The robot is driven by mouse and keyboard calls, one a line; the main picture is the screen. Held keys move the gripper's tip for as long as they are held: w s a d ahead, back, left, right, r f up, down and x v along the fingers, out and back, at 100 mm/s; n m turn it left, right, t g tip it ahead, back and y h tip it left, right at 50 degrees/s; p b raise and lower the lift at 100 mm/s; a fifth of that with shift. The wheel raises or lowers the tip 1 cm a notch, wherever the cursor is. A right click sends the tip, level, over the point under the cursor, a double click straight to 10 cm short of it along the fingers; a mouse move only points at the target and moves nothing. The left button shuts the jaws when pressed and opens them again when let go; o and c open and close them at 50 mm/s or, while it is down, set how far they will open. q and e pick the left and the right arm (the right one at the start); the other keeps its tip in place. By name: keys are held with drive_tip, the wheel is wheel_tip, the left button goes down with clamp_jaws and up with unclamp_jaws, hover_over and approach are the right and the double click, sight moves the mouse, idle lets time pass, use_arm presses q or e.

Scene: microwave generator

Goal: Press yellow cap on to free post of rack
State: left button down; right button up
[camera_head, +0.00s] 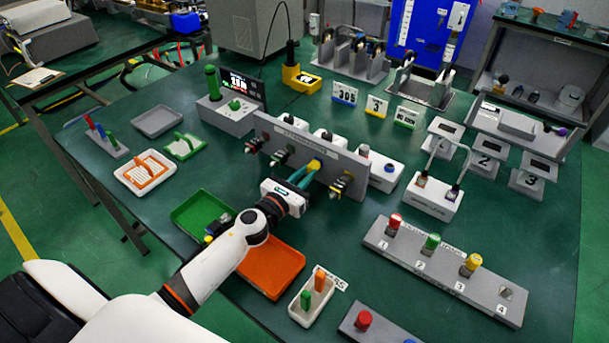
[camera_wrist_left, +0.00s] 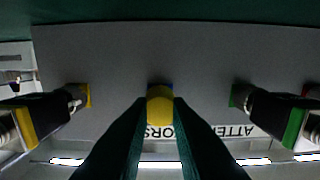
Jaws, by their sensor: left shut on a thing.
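A yellow cap (camera_head: 314,165) is held between the fingertips of my left gripper (camera_head: 306,175), against or very near the grey upright rack panel (camera_head: 345,178). In the left wrist view the cap (camera_wrist_left: 160,105) is centred between the dark fingers of the shut gripper (camera_wrist_left: 158,118), in front of a small blue patch on the panel (camera_wrist_left: 200,60). The cap hides any post behind it, so I cannot tell whether it is seated. Other fittings stand on the panel, one with a yellow base (camera_wrist_left: 78,97) and one with a green base (camera_wrist_left: 240,97). My right gripper is not in view.
A grey strip (camera_head: 405,262) numbered 1 to 4 carries red, green and yellow caps, with a bare spot at 4. A green tray (camera_head: 183,217) and an orange tray (camera_head: 290,262) lie beside my left arm. Several boxes stand behind the panel.

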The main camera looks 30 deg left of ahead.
use_arm(q)
drive_tip(key=shift+w, duration=0.35)
drive_tip(key=c, duration=1.3)
unclamp_jaws()
drive_tip(key=shift+o, duration=0.2)
wheel_tip(320, 180, up, 10)
drive_tip(key=p, duration=0.5)
